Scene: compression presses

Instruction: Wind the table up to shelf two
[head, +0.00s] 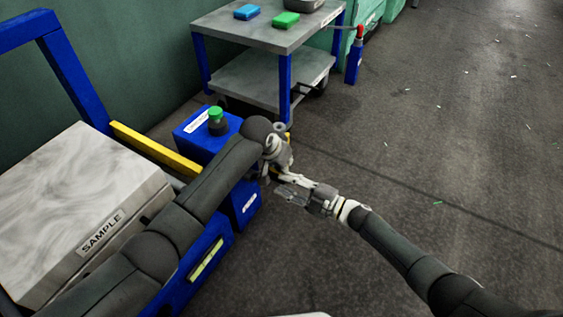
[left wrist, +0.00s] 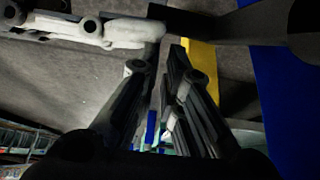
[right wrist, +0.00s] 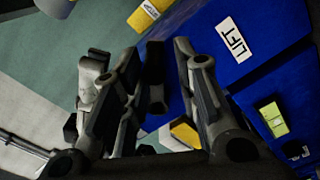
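The blue machine (head: 222,236) stands at the left, with a small LIFT label (right wrist: 235,39) on its face in the right wrist view. A grey block marked SAMPLE (head: 100,232) lies on top at the left. My left gripper (head: 278,147) is beside the machine's front corner, partly behind its own arm. Its fingers look apart in the left wrist view (left wrist: 163,62). My right gripper (head: 290,190) is just below it in the head view. Its fingers stand apart on either side of a dark upright bar (right wrist: 156,76), which may be a crank handle. Any crank is mostly hidden.
A green button (head: 217,115) tops a blue box behind my left arm. A yellow bar (head: 150,148) runs beside it. A grey two-level cart (head: 262,38) stands behind, carrying a blue item (head: 247,12) and a green item (head: 286,20).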

